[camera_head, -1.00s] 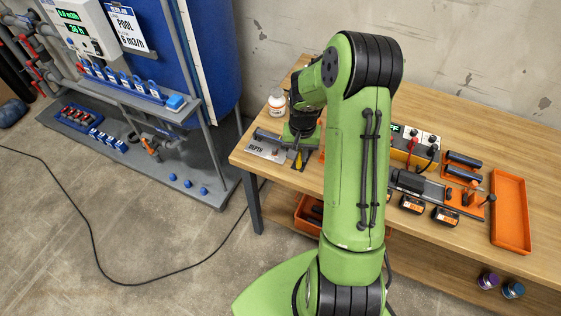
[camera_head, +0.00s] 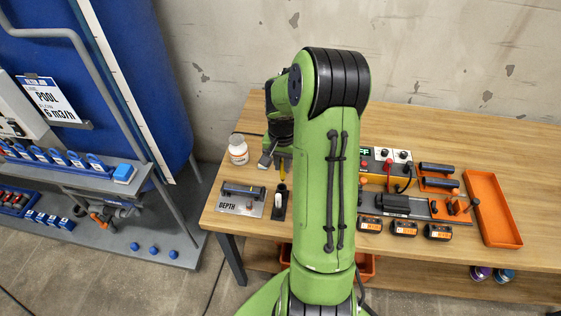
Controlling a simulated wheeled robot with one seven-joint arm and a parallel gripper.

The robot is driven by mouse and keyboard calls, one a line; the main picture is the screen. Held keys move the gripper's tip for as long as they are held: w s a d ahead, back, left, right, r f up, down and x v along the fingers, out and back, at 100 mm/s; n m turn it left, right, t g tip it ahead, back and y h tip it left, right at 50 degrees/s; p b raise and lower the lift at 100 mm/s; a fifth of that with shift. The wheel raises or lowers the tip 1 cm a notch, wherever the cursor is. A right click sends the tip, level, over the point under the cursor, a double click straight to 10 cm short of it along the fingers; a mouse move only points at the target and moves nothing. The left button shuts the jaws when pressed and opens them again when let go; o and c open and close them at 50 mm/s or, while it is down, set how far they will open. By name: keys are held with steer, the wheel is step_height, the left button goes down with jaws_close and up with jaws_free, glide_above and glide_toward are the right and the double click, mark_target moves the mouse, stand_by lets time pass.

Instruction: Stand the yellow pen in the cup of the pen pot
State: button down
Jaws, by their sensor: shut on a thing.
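The yellow pen (camera_head: 282,171) shows as a short upright yellow strip below my gripper (camera_head: 275,159). My gripper is shut on it, though the fingers are small and partly hidden by my wrist. The dark pen pot (camera_head: 279,213) stands on the table just below the pen in the picture, with a whitish patch on it. The pen's lower end is close to the top of the pot. I cannot tell whether it is inside the cup or in front of or behind it.
A depth gauge block on a plate labelled DEPTH (camera_head: 240,208) lies left of the pot, with a white bottle (camera_head: 238,150) behind it. Beyond are a switch box (camera_head: 390,160), several battery packs and an orange tray (camera_head: 493,208).

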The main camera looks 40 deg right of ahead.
mark_target(282, 177)
steer(key=shift+w+f+b, duration=0.25)
steer(key=shift+f+b, duration=0.4)
steer(key=shift+f, duration=0.55)
steer(key=shift+s+r, duration=0.1)
steer(key=shift+r, duration=0.1)
steer(key=shift+f, duration=0.2)
steer(key=shift+f, duration=0.2)
steer(key=shift+f+b, duration=0.45)
steer(key=shift+b, duration=0.1)
steer(key=shift+f+b, duration=0.9)
steer(key=shift+f, duration=0.2)
steer(key=shift+f+b, duration=0.65)
steer(key=shift+f, duration=0.15)
